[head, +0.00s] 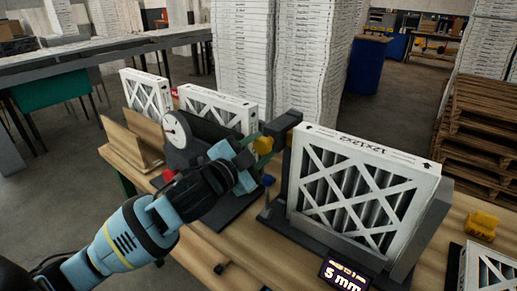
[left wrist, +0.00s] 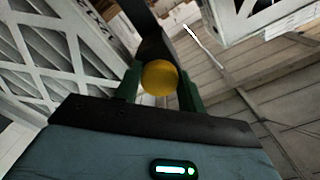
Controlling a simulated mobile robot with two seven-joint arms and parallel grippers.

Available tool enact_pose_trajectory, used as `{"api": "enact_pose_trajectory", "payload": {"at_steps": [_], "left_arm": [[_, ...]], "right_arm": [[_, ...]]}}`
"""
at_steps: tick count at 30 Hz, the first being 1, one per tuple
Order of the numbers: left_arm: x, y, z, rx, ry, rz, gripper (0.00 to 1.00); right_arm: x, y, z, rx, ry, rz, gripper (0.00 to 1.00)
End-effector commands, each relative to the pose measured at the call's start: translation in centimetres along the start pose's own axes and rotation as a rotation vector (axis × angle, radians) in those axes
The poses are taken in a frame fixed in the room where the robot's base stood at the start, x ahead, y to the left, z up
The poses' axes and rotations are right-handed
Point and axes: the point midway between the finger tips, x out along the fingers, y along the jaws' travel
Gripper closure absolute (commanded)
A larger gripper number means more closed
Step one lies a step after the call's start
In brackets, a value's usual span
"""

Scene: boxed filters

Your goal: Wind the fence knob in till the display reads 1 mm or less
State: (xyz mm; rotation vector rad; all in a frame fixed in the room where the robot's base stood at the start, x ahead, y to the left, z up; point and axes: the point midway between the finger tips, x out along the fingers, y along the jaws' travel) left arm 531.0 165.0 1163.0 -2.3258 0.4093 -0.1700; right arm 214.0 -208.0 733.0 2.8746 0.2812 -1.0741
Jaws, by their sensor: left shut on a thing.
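The yellow fence knob (head: 263,146) sits on a dark bracket left of the large framed filter (head: 362,190). My left gripper (head: 256,143) comes in from the left and is shut on the knob. In the left wrist view the round yellow knob (left wrist: 159,77) lies between the two green fingers. The display (head: 345,274) at the table's front reads 5 mm. The filter stands upright in a dark holder, its white frame facing me. My right gripper is not in view.
A round dial gauge (head: 177,130) and two more framed filters (head: 146,94) stand behind my left arm. A yellow object (head: 483,223) lies at the right, near another filter (head: 488,270). Tall white stacks (head: 245,60) and wooden pallets (head: 485,120) stand beyond the table.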

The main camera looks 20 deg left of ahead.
Motion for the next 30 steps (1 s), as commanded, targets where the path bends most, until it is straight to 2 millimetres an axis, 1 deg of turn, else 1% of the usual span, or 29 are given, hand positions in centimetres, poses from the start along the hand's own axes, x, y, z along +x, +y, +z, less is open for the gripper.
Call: {"api": "enact_pose_trajectory", "payload": {"at_steps": [6, 12, 18, 30], "left_arm": [[0.00, 0.01, 0.03, 0.141, 0.000, 0.001, 0.83], [-0.01, -0.03, 0.03, 0.221, -0.001, 0.001, 0.83], [-0.01, 0.01, 0.04, 0.257, -0.001, 0.001, 0.83], [0.00, 0.03, 0.05, 0.262, -0.001, 0.002, 0.83]], "right_arm": [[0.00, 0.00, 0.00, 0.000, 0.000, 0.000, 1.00], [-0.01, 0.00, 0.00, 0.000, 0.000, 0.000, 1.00], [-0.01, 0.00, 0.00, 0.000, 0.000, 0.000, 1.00], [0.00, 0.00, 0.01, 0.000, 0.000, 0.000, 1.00]]}}
